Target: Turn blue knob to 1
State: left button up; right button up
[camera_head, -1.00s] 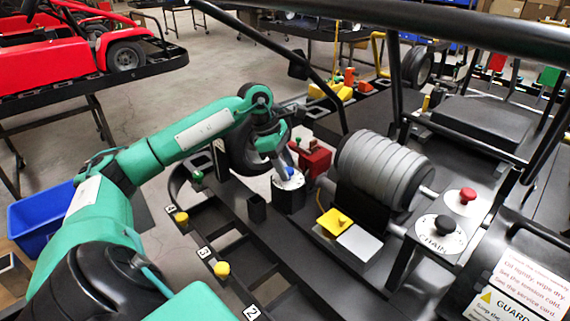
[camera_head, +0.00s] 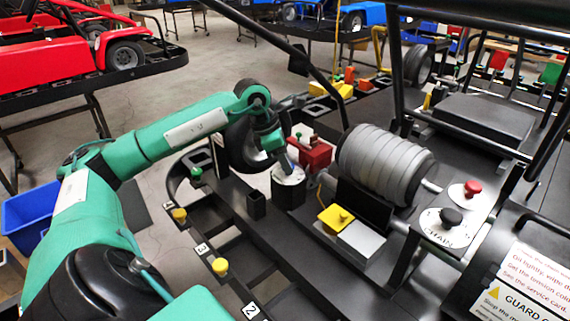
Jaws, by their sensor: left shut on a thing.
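A black post (camera_head: 289,194) with a pale dial on top (camera_head: 292,180) stands on the kart's frame near the middle of the head view. My left gripper (camera_head: 286,169) reaches down from the left onto this dial, shut on the blue knob. The fingers hide the knob, so its pointer and the dial's marks cannot be read. My right gripper is not in view.
A red block (camera_head: 315,153) stands close behind the post, and a large grey ribbed cylinder (camera_head: 385,165) is to its right. A dark frame bar (camera_head: 300,55) slants overhead behind the wrist.

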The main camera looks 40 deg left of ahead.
pick_arm(q)
jog(key=n, duration=0.2)
jog(key=n+y+b, duration=0.1)
jog(key=n, duration=0.1)
jog(key=shift+d+n+t+y, duration=0.2)
jog(key=shift+n+t+y, duration=0.1)
jog(key=shift+t, duration=0.1)
jog(key=n+y, duration=0.1)
jog(key=n, duration=0.1)
jog(key=shift+s+d+n+b, duration=0.1)
jog(key=shift+n+b, duration=0.3)
jog(key=shift+d+n+y, duration=0.1)
jog(key=shift+n+y, duration=0.6)
jog(key=shift+n, duration=1.2)
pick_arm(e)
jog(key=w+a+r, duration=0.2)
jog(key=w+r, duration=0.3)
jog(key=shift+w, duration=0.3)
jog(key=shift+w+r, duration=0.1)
pick_arm(q)
jog(key=o, duration=1)
jog(key=shift+c, duration=0.2)
jog(key=shift+r, duration=0.1)
